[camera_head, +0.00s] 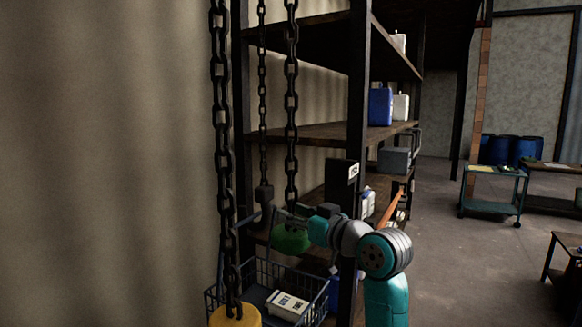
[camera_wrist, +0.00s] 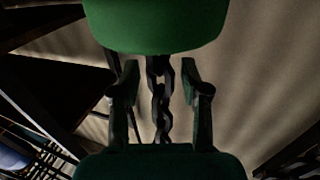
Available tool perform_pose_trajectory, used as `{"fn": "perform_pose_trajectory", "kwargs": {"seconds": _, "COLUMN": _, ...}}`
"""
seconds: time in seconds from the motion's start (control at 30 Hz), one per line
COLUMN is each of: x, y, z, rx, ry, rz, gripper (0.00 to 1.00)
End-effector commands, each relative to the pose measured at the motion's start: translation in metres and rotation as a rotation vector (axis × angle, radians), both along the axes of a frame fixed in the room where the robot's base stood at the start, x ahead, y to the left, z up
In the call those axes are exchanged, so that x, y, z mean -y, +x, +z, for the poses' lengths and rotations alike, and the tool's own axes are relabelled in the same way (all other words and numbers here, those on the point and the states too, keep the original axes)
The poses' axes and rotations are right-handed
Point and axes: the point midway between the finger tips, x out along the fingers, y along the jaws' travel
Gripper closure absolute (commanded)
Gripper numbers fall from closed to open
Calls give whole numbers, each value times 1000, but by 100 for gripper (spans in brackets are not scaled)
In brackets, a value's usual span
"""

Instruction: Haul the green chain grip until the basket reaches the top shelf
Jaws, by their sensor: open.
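The green chain grip (camera_head: 290,238) hangs on a dark chain (camera_head: 291,110) in the head view, just below and beside my gripper (camera_head: 300,213). In the wrist view a large green block, apparently the grip (camera_wrist: 155,25), fills the top. My gripper (camera_wrist: 160,85) is open there, with one finger on each side of the chain (camera_wrist: 160,100); contact is not visible. A dark green shape at the bottom edge is unclear. The wire basket (camera_head: 262,271) is low at the rack's foot, with a white box (camera_head: 287,305) in it. The top shelf (camera_head: 330,32) is high above.
A nearer heavy chain (camera_head: 220,110) runs down to a yellow block (camera_head: 236,317) at the front. The rack's dark post (camera_head: 358,100) stands close to my arm. Blue barrels (camera_head: 510,150) and a green cart (camera_head: 493,190) are farther right, with open floor between.

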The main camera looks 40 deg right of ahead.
Motion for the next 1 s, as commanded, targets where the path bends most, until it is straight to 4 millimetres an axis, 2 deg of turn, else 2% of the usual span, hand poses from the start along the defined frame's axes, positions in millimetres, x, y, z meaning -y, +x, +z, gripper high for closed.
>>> {"fn": "perform_pose_trajectory", "kwargs": {"seconds": 0.37, "x": 0, "y": 0, "z": -3, "rx": -1, "ry": 1, "rz": 0, "gripper": 54}}
{"fn": "perform_pose_trajectory", "kwargs": {"seconds": 1.0, "x": 0, "y": 0, "z": -42, "rx": -2, "ry": 1, "rz": 0, "gripper": 54}}
